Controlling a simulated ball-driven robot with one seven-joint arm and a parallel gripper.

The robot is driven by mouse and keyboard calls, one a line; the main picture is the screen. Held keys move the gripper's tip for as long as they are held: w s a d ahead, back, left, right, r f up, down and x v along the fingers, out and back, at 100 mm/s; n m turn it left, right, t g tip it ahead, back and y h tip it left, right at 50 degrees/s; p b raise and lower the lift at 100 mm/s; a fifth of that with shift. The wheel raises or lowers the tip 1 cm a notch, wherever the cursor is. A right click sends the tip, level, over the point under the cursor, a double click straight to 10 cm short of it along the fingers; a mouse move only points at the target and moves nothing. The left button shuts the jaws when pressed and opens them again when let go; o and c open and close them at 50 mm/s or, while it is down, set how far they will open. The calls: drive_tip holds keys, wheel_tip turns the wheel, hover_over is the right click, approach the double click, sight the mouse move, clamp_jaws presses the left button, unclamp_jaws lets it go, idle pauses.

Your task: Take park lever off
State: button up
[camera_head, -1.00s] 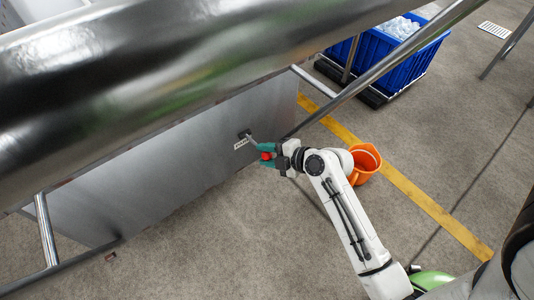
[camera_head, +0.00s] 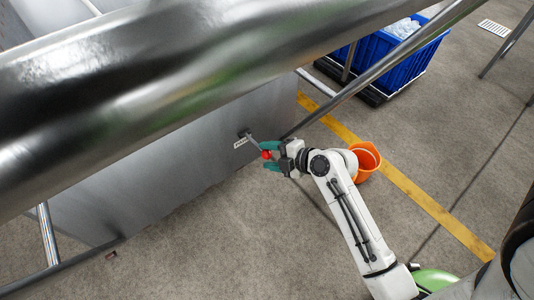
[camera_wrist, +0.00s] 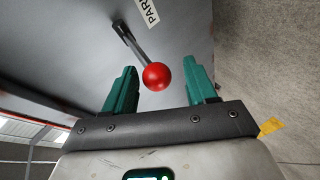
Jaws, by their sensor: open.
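The park lever (camera_head: 252,138) is a short dark rod with a red ball knob (camera_head: 266,154), on the side of a grey metal panel. In the wrist view the lever rod (camera_wrist: 130,42) runs from the panel to the red knob (camera_wrist: 156,76). A white label (camera_wrist: 147,11) reading "PAR", cut off by the frame edge, is beside the rod. My gripper (camera_head: 267,157) is open, with its teal fingers apart on either side of the knob. In the wrist view the knob is between the fingers (camera_wrist: 160,88), with a gap visible on each side.
A large shiny metal cylinder (camera_head: 180,85) crosses above the panel (camera_head: 160,175). A diagonal metal bar (camera_head: 385,68) passes near my arm. A blue bin (camera_head: 385,62) is farther back. Floor left of my arm is clear.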

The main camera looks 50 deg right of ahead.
drive_tip(key=p+v, duration=0.2)
drive_tip(key=v, duration=0.7)
drive_tip(key=shift+s, duration=0.2)
drive_tip(key=shift+r, duration=0.15)
